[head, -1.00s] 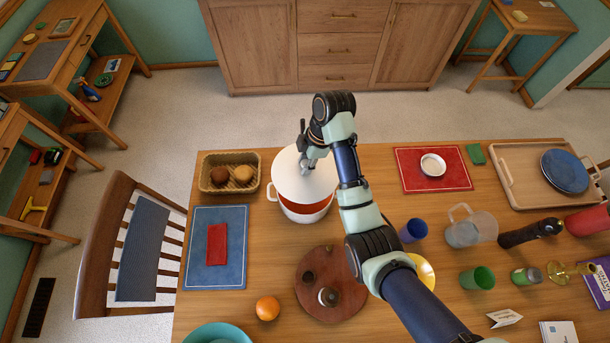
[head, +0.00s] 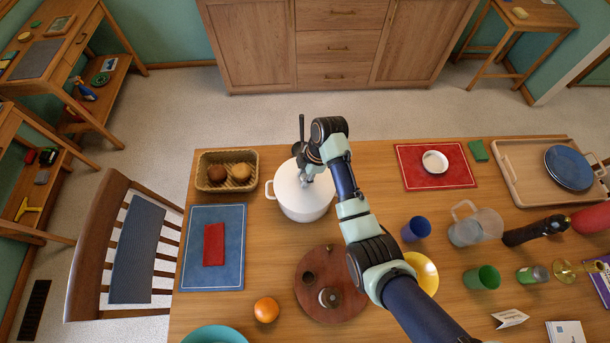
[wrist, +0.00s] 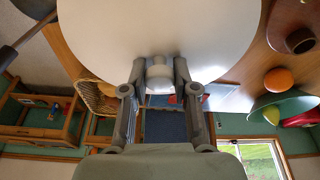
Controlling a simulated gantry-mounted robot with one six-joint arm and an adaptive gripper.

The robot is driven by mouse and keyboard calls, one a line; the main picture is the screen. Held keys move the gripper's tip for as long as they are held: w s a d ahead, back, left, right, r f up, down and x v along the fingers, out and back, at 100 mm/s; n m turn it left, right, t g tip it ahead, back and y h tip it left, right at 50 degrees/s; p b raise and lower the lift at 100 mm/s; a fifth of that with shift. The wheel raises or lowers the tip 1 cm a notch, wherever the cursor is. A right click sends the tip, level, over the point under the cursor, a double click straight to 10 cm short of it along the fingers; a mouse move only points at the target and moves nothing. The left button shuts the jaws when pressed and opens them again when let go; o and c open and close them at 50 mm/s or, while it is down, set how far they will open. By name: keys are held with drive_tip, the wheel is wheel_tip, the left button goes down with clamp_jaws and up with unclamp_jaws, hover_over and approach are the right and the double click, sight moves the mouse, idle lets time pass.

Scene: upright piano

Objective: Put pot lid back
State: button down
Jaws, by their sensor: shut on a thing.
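The white pot (head: 304,211) stands on the wooden table, with a handle on its left side. The white lid (head: 287,188) covers the pot's opening and looks level on its rim; no contents show. My gripper (head: 309,176) is over the lid. In the wrist view my gripper (wrist: 160,72) is shut on the lid's white knob (wrist: 159,76), with a finger on each side. The lid (wrist: 160,28) fills the top of that view and hides the pot. My wrist hides part of the lid's right side in the head view.
A dark utensil handle (head: 301,128) rises behind the pot. A bread basket (head: 227,188) is close on the left, and a round wooden board (head: 310,302) is in front. A blue placemat (head: 229,273) with a red napkin (head: 214,244) lies front left.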

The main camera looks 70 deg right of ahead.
sight(315, 178)
drive_tip(key=shift+f, duration=0.6)
drive_tip(key=c, duration=0.9)
unclamp_jaws()
drive_tip(key=shift+r, duration=0.1)
drive_tip(key=p+v, duration=0.4)
drive_tip(key=v, duration=0.9)
